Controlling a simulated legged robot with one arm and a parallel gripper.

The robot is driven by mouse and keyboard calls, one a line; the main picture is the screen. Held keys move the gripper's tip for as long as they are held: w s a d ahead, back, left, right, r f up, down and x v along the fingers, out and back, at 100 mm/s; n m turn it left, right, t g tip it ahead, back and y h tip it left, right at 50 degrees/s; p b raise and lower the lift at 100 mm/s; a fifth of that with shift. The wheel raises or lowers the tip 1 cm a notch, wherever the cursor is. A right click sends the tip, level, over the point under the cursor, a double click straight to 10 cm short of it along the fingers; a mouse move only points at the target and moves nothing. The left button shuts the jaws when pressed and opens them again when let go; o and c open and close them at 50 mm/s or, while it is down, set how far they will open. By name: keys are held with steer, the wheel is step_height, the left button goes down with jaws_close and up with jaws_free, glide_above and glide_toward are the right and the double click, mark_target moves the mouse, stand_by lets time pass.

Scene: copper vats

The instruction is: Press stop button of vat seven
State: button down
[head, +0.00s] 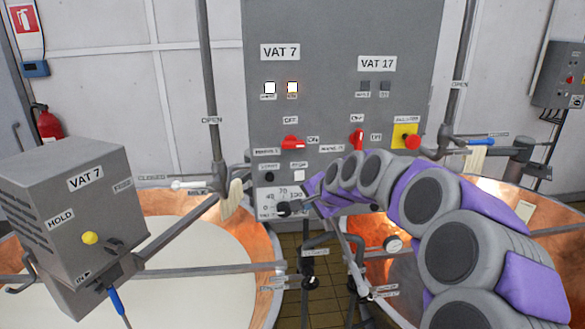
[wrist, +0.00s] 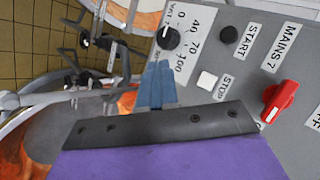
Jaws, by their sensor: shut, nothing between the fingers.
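The grey control panel (head: 340,100) has a VAT 7 label (head: 280,52) over its left column. The white stop button (head: 299,178) of vat seven sits low in that column, right of the black start button (head: 270,177). In the wrist view the white stop button (wrist: 207,80) lies beside its STOP label, just right of my gripper (wrist: 158,72). The start button (wrist: 228,34) is above it. My gripper is shut and empty, its bluish fingers pointing toward the panel's lower part. The fingertips appear apart from the stop button; their depth to the panel is hard to tell.
The red mains switch (wrist: 280,100) and the temperature dial (wrist: 168,38) flank the stop button. A red emergency button (head: 412,142) is at the panel's right. A grey VAT 7 box (head: 75,210) stands over the left vat (head: 160,270). Pipes and valves hang below the panel.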

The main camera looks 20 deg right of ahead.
steer(key=w+d+r, duration=0.1)
steer(key=p, duration=0.3)
glide_toward(302, 179)
steer(key=shift+w+a+f, duration=1.5)
steer(key=shift+w+f, duration=0.05)
steer(key=shift+f, duration=1)
steer(key=shift+d+m+t, duration=0.1)
steer(key=shift+m+t, duration=0.2)
steer(key=shift+d, duration=0.15)
steer(key=shift+w, duration=0.2)
steer(key=shift+w, duration=0.2)
